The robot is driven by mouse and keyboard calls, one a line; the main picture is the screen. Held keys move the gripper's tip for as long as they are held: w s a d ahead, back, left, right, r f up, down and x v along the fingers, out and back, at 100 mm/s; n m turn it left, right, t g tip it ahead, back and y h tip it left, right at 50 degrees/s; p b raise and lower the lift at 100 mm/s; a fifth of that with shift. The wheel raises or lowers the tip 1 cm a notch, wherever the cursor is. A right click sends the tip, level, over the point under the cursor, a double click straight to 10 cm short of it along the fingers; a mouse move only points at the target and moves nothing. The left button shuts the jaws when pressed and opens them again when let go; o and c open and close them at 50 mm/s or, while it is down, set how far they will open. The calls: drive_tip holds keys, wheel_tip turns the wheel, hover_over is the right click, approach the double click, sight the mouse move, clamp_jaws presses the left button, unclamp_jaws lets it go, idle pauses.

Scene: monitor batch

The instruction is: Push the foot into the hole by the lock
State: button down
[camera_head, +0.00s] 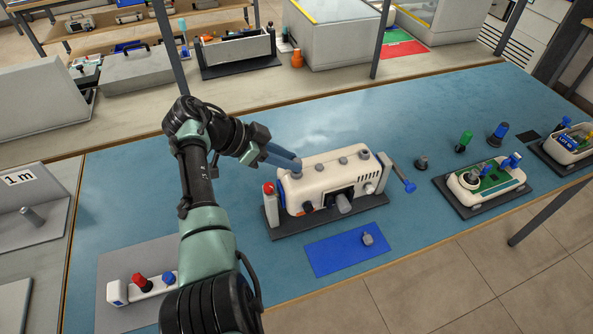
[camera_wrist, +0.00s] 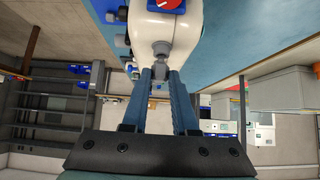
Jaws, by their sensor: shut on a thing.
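The white monitor body (camera_head: 322,194) lies on a dark stand, with several grey feet along its upper side. My gripper (camera_head: 297,164) is at its upper left corner, its blue fingers reaching in from the left. In the wrist view my gripper (camera_wrist: 160,82) is shut on a small grey foot (camera_wrist: 159,74), whose far end is at the rounded white body (camera_wrist: 155,35). The hole is hidden there, so I cannot tell how far the foot is in. A red dial on a blue plate (camera_wrist: 166,4), possibly the lock, shows at the top of the wrist view.
Another grey foot (camera_head: 368,239) lies on the blue mat (camera_head: 330,255) in front. A blue-handled crank (camera_head: 404,181) sticks out at the body's right. Open blue tabletop (camera_head: 330,125) lies behind.

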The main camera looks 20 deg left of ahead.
drive_tip(key=shift+f+b, duration=0.55)
drive_tip(key=shift+f, duration=0.05)
idle(0.8)
drive_tip(key=c, duration=0.6)
unclamp_jaws()
